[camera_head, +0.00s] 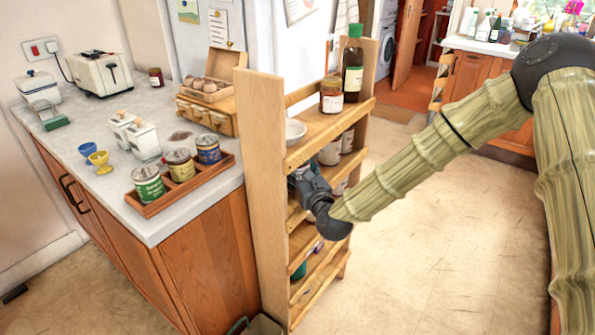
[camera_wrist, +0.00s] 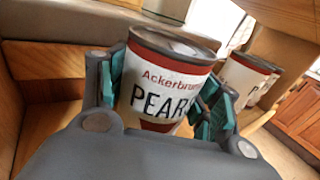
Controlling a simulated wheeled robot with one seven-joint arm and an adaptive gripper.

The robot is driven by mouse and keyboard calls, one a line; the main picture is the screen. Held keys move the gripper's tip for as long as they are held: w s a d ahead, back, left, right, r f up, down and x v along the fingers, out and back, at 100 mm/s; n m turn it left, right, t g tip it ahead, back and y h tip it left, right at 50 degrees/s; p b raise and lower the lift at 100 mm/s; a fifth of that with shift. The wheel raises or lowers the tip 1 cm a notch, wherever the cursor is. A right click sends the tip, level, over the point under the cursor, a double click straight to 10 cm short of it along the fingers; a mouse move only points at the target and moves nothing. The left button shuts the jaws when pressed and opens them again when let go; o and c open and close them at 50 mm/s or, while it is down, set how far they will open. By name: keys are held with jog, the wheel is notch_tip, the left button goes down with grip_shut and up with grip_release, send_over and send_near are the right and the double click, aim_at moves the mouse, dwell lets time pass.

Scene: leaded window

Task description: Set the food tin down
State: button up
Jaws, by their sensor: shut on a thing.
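The food tin (camera_wrist: 168,70), white with red bands and lettering reading "Ackerbru…" and "PEAR", is between the teal pads of my gripper (camera_wrist: 165,92) in the wrist view. The gripper is shut on it, with one pad on each side. The tin looks tilted in this view. In the head view my gripper (camera_head: 305,185) reaches into the wooden shelf unit (camera_head: 262,180) below its top board, and the tin is mostly hidden there. I cannot tell whether the tin's base touches a board.
A similar tin (camera_wrist: 243,78) stands just right of the held one. Other tins (camera_head: 331,153) sit on the shelf behind the gripper. A counter (camera_head: 155,225) flanks the left; the floor at right is clear.

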jog(key=o, duration=1.1)
jog(key=shift+f, duration=0.15)
jog(key=shift+c, duration=0.2)
jog(key=o, duration=0.4)
jog(key=shift+o, duration=0.2)
jog(key=shift+r, duration=0.25)
jog(key=v, duration=1.2)
jog(key=shift+b, duration=0.45)
